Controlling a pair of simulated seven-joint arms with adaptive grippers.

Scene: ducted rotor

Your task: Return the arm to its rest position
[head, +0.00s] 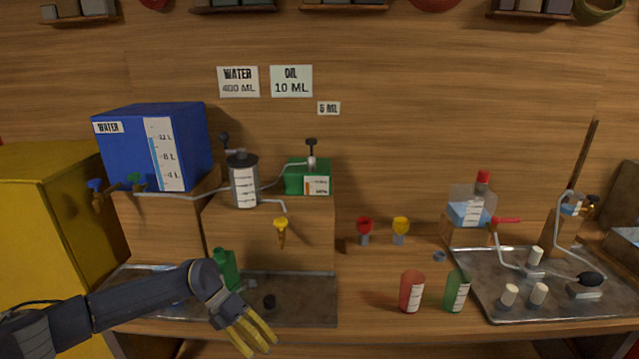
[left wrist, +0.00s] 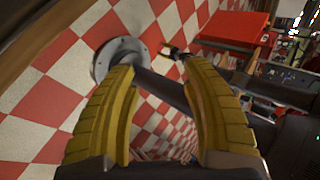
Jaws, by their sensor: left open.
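My left gripper (head: 252,335) hangs low at the front edge of the bench in the head view, with its yellow fingers pointing down and right. In the left wrist view its two fingers (left wrist: 160,95) are spread with nothing between them. Behind them are a red and white checkered floor and a round grey metal base with a dark post. My left arm comes in from the lower left, in front of the left metal tray (head: 310,300).
The right tray (head: 500,270) holds white pegs. Bench front between gripper and red cup is clear.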

